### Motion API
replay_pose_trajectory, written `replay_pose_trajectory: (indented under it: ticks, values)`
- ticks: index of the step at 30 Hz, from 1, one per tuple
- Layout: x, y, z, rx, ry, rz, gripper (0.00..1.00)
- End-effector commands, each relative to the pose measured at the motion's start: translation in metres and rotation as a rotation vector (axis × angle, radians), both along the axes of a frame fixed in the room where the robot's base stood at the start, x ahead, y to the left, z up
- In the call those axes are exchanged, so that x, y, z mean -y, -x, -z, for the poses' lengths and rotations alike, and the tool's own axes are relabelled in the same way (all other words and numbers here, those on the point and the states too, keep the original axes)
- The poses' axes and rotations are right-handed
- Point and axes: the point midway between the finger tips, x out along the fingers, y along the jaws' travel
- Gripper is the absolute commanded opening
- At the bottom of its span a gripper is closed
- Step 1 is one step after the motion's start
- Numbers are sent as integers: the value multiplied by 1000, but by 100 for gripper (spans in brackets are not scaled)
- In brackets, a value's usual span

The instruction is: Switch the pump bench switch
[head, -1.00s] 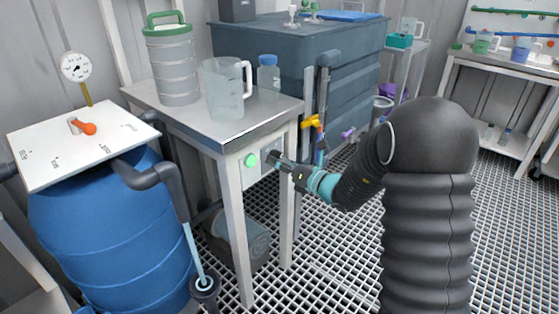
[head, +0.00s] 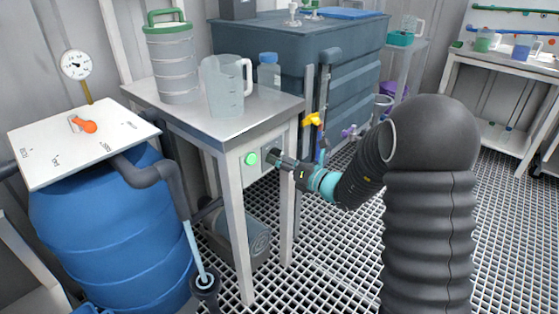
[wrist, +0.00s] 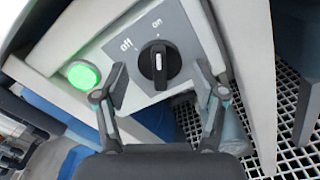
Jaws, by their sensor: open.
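The pump bench switch is a black rotary knob (wrist: 159,64) on a grey panel (wrist: 190,32) marked "off" and "on". Its white mark lies roughly upright in the wrist view, in line with "on". A round green lamp (wrist: 83,75) beside the panel looks lit; it also shows in the head view (head: 251,159). My gripper (wrist: 160,74) is open, with one finger on each side of the knob. I cannot tell whether the fingers touch it. In the head view my gripper (head: 273,157) is at the bench front, hiding the knob.
The metal-topped bench (head: 205,122) carries a clear jug (head: 224,88), a green-lidded canister (head: 172,65) and a blue-capped bottle (head: 269,72). A blue barrel (head: 110,235) stands left. A yellow valve handle (head: 312,120) is close behind my gripper. Grating floor (head: 335,265) lies below.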

Motion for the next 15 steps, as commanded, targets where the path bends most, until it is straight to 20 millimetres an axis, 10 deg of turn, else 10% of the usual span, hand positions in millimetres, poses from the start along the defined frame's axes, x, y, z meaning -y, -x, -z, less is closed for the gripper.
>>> replay_pose_trajectory:
  ticks: [15]
  values:
    - [70,54,0,0,0,4,70]
